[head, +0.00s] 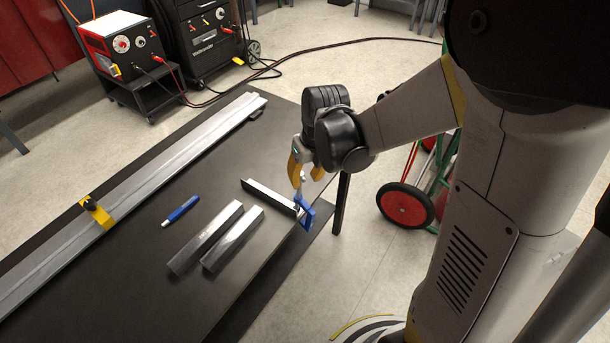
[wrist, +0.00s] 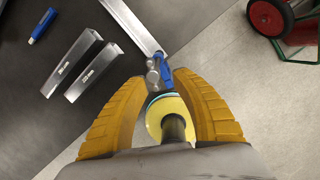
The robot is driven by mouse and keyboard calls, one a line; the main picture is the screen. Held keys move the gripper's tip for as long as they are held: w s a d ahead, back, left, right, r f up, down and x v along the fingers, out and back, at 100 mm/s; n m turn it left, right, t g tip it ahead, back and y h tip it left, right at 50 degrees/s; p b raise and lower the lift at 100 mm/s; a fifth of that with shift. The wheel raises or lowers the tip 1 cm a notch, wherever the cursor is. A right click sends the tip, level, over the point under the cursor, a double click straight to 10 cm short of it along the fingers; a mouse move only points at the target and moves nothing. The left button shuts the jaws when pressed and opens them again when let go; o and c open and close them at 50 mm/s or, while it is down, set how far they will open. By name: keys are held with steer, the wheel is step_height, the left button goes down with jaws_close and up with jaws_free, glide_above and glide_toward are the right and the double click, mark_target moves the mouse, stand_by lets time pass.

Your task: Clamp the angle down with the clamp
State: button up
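A metal angle (head: 268,196) lies on the dark table with its right end at the table's edge. It also shows in the wrist view (wrist: 133,24). A blue clamp (head: 308,213) with a grey metal screw sits at that end, on the table edge; whether it grips the angle is unclear. In the wrist view the clamp (wrist: 165,68) is just beyond my fingertips. My gripper (head: 306,178) points down above the clamp, its yellow fingers apart on either side of the screw's upper part. Contact is not clear, and the fingers do not look closed on it.
Two more metal angles (head: 206,238) (head: 233,240) lie beside it on the table (head: 130,270). A blue marker (head: 182,210) is farther left. A long metal rail (head: 150,185) with a yellow block (head: 96,211) runs along the far side. A red-wheeled cart (head: 406,206) stands right of the table.

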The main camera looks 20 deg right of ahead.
mark_target(305, 177)
steer(key=shift+p+v, duration=1.2)
steer(key=shift+v, duration=0.35)
steer(key=n, duration=0.4)
steer(key=shift+w, duration=0.1)
steer(key=n, duration=0.3)
steer(key=shift+a+n+b, duration=0.1)
steer(key=shift+n+b, duration=0.25)
steer(key=shift+n, duration=0.05)
steer(key=n, duration=0.4)
steer(key=n, duration=1)
steer(key=shift+b, duration=0.3)
steer(key=shift+n, duration=1.1)
